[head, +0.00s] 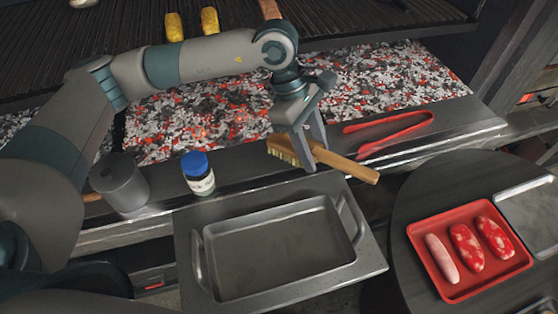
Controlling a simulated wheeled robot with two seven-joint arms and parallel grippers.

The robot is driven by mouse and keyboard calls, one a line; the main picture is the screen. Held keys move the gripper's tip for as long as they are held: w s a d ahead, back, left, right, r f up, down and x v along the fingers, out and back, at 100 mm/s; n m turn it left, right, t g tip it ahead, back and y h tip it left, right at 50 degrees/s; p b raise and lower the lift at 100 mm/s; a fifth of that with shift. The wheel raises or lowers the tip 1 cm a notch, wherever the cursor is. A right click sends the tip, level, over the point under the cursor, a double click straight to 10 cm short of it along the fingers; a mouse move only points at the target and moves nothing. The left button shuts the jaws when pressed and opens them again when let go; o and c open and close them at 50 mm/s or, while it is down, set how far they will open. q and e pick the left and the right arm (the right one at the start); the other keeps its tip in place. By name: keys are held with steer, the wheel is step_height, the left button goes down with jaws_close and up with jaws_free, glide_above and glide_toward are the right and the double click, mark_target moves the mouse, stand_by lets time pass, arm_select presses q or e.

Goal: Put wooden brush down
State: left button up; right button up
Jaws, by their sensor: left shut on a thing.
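The wooden brush (345,166) has a light brown handle pointing right and pale bristles at its left end. My left gripper (308,160) is shut on the brush near its head. The brush is over the front ledge of the grill, just behind the metal pan; I cannot tell whether it touches the ledge. My right gripper is not in view.
Red tongs (390,132) lie on the ledge (455,122) to the right. A bottle with a blue cap (198,173) and a grey canister (120,184) stand to the left. Glowing coals (200,105) lie behind. A metal pan (280,255) is in front; a red tray (452,287) holds sausages and meat.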

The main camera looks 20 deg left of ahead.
arm_select(q)
steer(key=d+n, duration=0.1)
steer(key=d+n+t, duration=0.1)
steer(key=d+n, duration=0.1)
steer(key=w+d+r+n, duration=0.1)
steer(key=shift+d+n+t+b, duration=0.3)
steer(key=shift+n+t+b, duration=0.05)
steer(key=shift+n+t, duration=0.05)
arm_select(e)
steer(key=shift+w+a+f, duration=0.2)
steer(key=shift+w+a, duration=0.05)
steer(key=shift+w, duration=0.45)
arm_select(q)
steer(key=w+a+f+p, duration=0.1)
steer(key=w+a+f, duration=0.1)
steer(key=a, duration=0.1)
steer(key=w+a+f+p, duration=0.2)
steer(key=a, duration=0.1)
steer(key=w+a+f+p, duration=0.2)
steer(key=a+f, duration=0.1)
steer(key=a, duration=0.1)
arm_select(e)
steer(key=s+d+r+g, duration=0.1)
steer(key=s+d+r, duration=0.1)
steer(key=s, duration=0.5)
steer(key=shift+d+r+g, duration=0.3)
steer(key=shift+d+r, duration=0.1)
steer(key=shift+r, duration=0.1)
